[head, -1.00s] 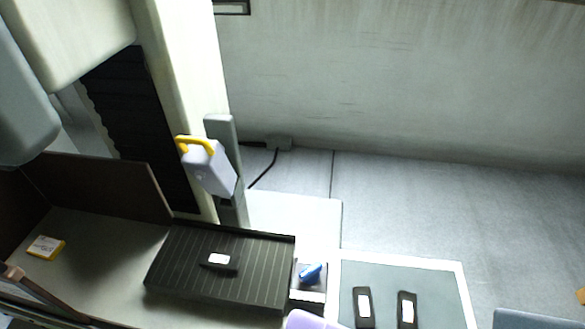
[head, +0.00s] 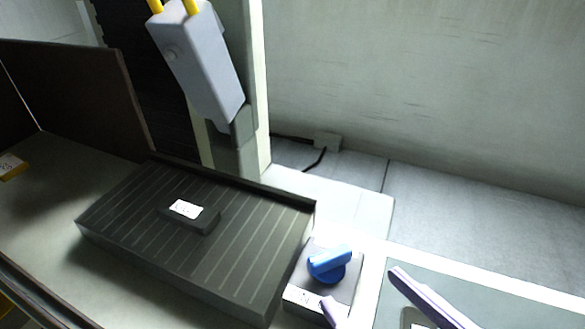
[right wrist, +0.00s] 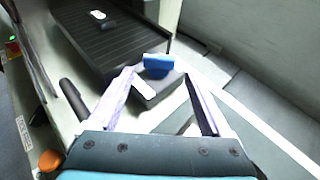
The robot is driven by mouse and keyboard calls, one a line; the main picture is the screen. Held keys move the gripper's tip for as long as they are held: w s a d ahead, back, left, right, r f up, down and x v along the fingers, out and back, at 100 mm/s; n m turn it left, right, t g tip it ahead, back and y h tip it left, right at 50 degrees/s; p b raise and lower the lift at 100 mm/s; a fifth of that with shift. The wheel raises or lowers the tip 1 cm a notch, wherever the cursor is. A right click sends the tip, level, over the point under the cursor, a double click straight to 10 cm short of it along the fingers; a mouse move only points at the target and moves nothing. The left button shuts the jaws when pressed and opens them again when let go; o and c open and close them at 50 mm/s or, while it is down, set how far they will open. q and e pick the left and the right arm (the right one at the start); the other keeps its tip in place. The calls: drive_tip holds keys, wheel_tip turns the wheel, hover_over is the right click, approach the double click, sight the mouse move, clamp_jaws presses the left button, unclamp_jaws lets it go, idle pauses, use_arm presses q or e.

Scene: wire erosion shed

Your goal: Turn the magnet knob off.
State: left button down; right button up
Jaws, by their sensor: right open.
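The magnet knob (head: 328,264) is a blue bar handle on a small dark box with a white label on its front. The box stands at the right end of the dark ribbed magnet plate (head: 130,230). The knob also shows in the right wrist view (right wrist: 157,64), beyond my fingertips. My right gripper (head: 360,284) has pale purple fingers, spread open and empty, with the knob just ahead of the gap and apparently not touched. A finger's lower part is cut off by the head view's edge. My left gripper is not in view.
A dark block with a white label (head: 192,216) lies on the plate. A grey machine head (head: 200,70) with yellow fittings hangs above it. A brown panel (head: 80,95) stands at left. A pale-rimmed grey surface (head: 500,302) lies right of the knob.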

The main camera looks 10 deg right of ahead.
sight(332, 254)
drive_tip(key=x, duration=0.8)
drive_tip(key=shift+w+a, duration=0.15)
drive_tip(key=shift+w, duration=0.3)
drive_tip(key=shift+c, duration=0.2)
drive_tip(key=c, duration=1.1)
